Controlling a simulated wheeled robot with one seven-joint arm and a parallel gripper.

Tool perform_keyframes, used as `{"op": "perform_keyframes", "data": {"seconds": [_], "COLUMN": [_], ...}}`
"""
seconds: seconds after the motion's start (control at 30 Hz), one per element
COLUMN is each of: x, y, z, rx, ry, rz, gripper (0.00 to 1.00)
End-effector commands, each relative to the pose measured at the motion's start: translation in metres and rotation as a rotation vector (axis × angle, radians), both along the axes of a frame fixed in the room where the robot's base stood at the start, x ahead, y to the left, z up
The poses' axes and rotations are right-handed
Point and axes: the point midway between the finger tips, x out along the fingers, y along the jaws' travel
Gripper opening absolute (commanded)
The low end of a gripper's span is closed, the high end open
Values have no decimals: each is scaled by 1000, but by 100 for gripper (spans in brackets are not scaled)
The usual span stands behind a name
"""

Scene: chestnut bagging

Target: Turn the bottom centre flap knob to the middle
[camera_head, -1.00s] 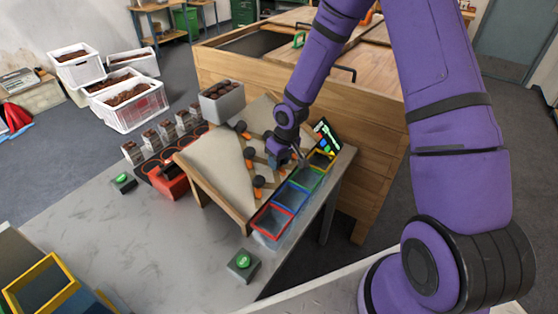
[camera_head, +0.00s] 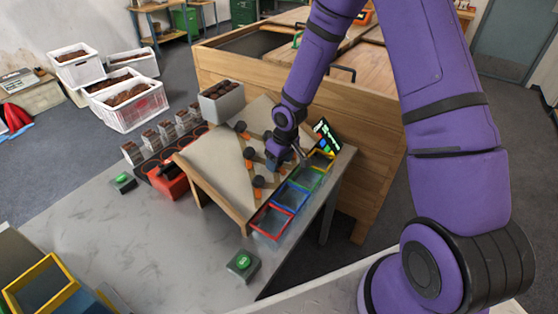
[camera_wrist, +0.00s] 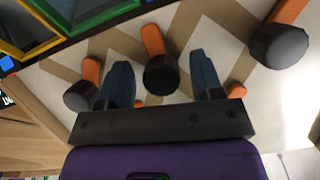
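The sloped board (camera_head: 215,165) carries several dark round knobs with orange flaps. In the wrist view, one dark knob (camera_wrist: 160,76) lies between my fingers, with its orange flap (camera_wrist: 152,40) pointing up and slightly left. Another knob (camera_wrist: 280,46) is to the right and one (camera_wrist: 80,96) to the left. My gripper (camera_wrist: 161,64) is open, with one blue finger on each side of the middle knob. Visible gaps separate both fingers from it in this view. In the head view, my gripper (camera_head: 273,164) is low over the board's bin side, and my wrist hides that knob.
Coloured-rim bins stand along the board's lower edge, including a red bin (camera_head: 271,221) and a blue bin (camera_head: 291,197). A small lit screen (camera_head: 327,134) is beyond them. A green button box (camera_head: 243,263) sits on the grey table (camera_head: 150,235). A wooden chest (camera_head: 370,130) stands behind.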

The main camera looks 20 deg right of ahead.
Motion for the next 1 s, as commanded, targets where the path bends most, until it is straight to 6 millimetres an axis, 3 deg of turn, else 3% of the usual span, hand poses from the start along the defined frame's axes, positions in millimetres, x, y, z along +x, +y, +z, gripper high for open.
{"op": "perform_keyframes", "data": {"seconds": [0.27,0.7,1.0], "x": [0,-9,-12], "y": [-1,-11,-13], "z": [8,81,105], "rx": [1,0,0], "ry": [-2,-3,0], "rz": [0,-1,-1], "gripper": [60,60,60]}}
